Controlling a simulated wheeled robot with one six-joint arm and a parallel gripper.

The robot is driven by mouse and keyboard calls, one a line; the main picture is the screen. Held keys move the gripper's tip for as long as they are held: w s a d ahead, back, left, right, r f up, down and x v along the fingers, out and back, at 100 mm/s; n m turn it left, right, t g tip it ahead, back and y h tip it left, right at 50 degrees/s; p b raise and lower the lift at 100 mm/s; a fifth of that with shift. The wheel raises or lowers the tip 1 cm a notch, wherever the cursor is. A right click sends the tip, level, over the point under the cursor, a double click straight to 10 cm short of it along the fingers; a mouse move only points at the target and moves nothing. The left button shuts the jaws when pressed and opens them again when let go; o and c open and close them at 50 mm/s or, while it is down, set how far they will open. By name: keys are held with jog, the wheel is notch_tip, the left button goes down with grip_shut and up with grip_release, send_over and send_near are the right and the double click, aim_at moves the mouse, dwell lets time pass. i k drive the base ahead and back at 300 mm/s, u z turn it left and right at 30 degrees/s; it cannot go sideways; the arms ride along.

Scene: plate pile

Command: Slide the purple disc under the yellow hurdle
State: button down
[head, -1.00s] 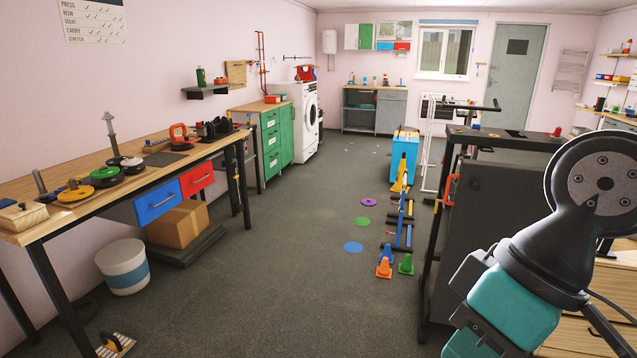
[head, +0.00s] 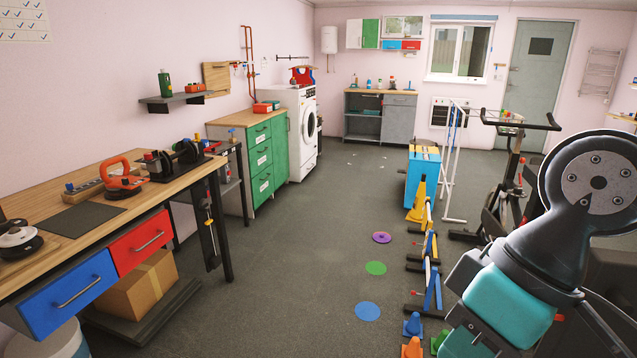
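The purple disc (head: 382,237) lies flat on the dark floor, the farthest of three discs in a line. A row of low hurdles stands to its right. The far hurdle (head: 427,215) shows yellow and is small in the view; I cannot clearly make out its bar and opening. The disc is apart from the hurdles, with bare floor between. Part of my arm fills the right side of the view, but my gripper is not in view.
A green disc (head: 376,268) and a blue disc (head: 367,311) lie nearer. Blue-and-yellow hurdles (head: 432,287) and small cones (head: 412,324) stand right of them. A yellow cone (head: 417,199) and blue box (head: 422,178) stand beyond. A workbench (head: 150,198) lines the left; floor between is clear.

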aim_at(381, 238)
jog(key=i, duration=8.3)
jog(key=z, duration=1)
jog(key=i, duration=1.5)
jog(key=z, duration=2.75)
